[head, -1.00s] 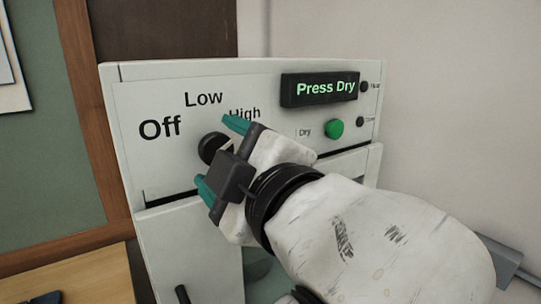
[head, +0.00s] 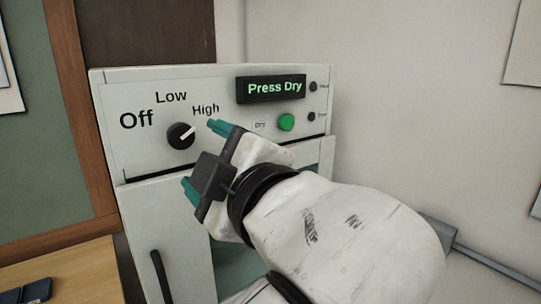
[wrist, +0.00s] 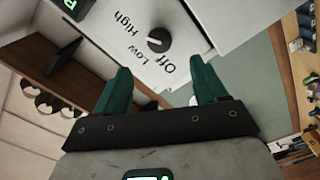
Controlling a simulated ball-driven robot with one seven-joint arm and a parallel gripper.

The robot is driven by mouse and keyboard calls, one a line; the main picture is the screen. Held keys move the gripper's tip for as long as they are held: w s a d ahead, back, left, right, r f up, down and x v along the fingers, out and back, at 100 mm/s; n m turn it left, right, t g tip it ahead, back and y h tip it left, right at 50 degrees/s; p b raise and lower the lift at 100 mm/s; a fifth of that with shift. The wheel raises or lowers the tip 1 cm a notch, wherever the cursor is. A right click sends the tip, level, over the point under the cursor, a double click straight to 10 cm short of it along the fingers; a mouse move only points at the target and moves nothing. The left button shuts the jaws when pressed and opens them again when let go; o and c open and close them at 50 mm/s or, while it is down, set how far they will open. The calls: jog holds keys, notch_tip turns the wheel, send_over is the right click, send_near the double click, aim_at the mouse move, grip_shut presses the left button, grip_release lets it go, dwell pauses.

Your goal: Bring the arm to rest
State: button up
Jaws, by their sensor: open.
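My gripper (head: 203,158) is open and empty, with teal fingers, in front of the white machine (head: 110,152). It also shows in the wrist view (wrist: 162,85), its two fingers spread apart. The black dial (head: 181,136) sits just beyond the fingers, apart from them, and its white mark points toward High. The dial also shows in the wrist view (wrist: 159,39), ahead of the fingertips. The lit display (head: 274,88) reads "Press Dry". The green button (head: 286,122) is to the right of the dial. My arm hides part of the machine's lower front.
The machine's door has a dark handle (head: 160,277) at lower left. A wooden desk (head: 75,272) stands at the left, below a green board (head: 30,175). A grey rail (head: 490,265) runs along the wall at the right.

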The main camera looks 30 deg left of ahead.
jog(key=w+d+f+m+t+h, duration=0.1)
jog(key=w+d+f+m+h, duration=0.4)
jog(key=d+f, duration=0.5)
jog(key=w+d+f+m+t+h, duration=0.2)
jog(key=w+d+f+m, duration=0.45)
jog(key=f, duration=0.65)
jog(key=s+d+f+m+g+h, duration=0.1)
jog(key=s+d+f+m+h, duration=0.2)
jog(key=d+f, duration=0.55)
jog(key=s+d+f+m+g+h, duration=0.1)
jog(key=s+d+f+m+h, duration=0.2)
jog(key=d+f, duration=0.55)
jog(key=s+d+f+m+g+h, duration=0.1)
jog(key=s+d+f+m+g, duration=0.1)
jog(key=s+d, duration=0.4)
jog(key=s+d+f+m+g+h, duration=0.1)
jog(key=s+d+f+m+g, duration=0.1)
jog(key=s+d+f, duration=0.5)
jog(key=s+d+f+m+g+h, duration=0.1)
jog(key=s+d+f+m, duration=0.3)
jog(key=s, duration=0.7)
jog(key=shift+d+f+m+g+h, duration=0.4)
jog(key=shift+d+f+g, duration=0.25)
jog(key=shift+d+g, duration=0.4)
jog(key=shift+d, duration=0.1)
